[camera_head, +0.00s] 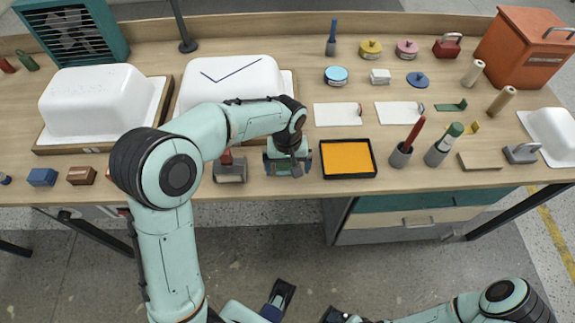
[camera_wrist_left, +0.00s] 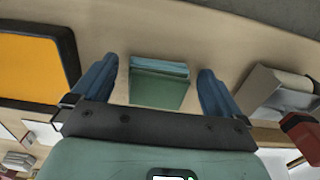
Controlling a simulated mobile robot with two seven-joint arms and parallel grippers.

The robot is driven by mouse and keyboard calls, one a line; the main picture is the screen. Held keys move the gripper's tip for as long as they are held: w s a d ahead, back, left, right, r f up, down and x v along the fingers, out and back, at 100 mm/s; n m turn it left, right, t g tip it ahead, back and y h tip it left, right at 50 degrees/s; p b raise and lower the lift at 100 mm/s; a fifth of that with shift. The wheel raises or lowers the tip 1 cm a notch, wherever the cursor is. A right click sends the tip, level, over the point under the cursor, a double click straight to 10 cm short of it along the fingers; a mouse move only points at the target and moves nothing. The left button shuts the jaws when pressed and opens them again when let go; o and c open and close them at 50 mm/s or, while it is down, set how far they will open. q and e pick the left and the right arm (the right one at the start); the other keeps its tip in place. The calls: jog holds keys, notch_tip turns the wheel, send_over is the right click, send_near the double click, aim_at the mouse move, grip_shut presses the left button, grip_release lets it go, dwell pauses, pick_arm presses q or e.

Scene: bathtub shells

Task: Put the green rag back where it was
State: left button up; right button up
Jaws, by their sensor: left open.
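The green rag (camera_wrist_left: 158,90) lies as a folded, roughly square pad on the wooden worktop in the left wrist view. My left gripper (camera_wrist_left: 155,85) is open above it, with one blue finger on each side of the rag and a gap to both. In the head view my left gripper (camera_head: 287,162) points down near the table's front edge, left of the orange tray, and largely hides the rag.
The black-rimmed orange tray (camera_head: 347,158) stands close on the right of the gripper. A grey tool with a red handle (camera_head: 229,168) stands close on its left. White tub shells (camera_head: 92,100) sit behind.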

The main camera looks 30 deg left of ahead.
aim_at(287, 167)
pick_arm(q)
notch_tip(287, 167, up, 12)
jog(key=p, duration=0.1)
jog(key=shift+f+p, duration=0.15)
jog(key=shift+p, duration=0.25)
pick_arm(e)
jog(key=shift+r, duration=0.8)
jog(key=shift+s, duration=0.15)
